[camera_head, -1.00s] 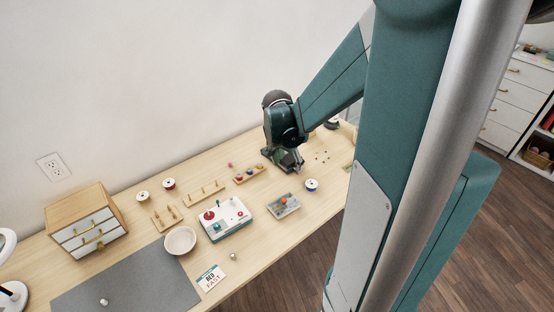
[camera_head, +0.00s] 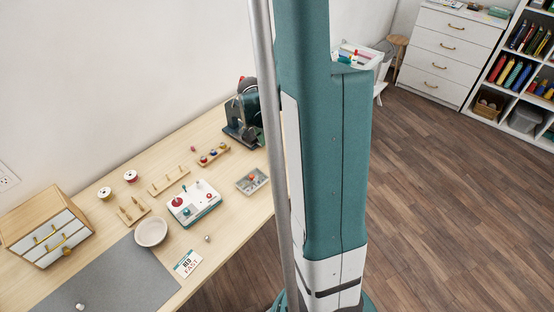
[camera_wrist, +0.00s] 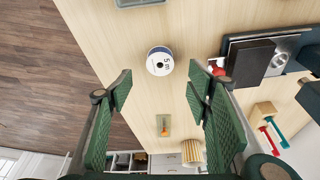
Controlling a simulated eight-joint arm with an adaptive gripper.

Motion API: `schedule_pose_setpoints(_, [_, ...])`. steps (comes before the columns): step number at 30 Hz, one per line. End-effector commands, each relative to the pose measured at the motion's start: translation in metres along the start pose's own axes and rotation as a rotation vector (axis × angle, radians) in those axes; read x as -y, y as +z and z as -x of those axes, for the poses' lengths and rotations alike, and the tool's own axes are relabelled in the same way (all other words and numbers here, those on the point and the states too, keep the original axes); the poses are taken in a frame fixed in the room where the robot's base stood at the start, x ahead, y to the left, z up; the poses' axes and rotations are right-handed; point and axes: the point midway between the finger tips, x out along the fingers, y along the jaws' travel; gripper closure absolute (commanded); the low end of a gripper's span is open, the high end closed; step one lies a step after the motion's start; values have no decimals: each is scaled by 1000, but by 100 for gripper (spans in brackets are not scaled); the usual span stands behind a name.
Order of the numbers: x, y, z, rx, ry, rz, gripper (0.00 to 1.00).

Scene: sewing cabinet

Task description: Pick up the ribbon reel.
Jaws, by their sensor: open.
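The ribbon reel, a white reel with a dark blue edge and a printed top (camera_wrist: 160,61), stands on the pale wooden table in the wrist view. My gripper (camera_wrist: 160,80) is open and empty in the same view. Its two green fingers lie low to the left and right, and the reel shows in the gap just past their tips. I cannot tell how far the reel is below the fingers. In the head view my own column and arm hide both the reel and the gripper.
A dark sewing machine (camera_head: 242,118) stands near the reel; its dark base (camera_wrist: 250,62) is right of the reel in the wrist view.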

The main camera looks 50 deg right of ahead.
Motion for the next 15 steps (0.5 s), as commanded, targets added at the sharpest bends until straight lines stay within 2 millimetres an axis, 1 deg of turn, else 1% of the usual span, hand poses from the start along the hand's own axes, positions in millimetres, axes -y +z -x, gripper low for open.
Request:
schedule_pose_setpoints(5, [0, 0, -2, 0, 0, 0, 50])
schedule_pose_setpoints(15, [0, 0, -24, 0, 0, 0, 50])
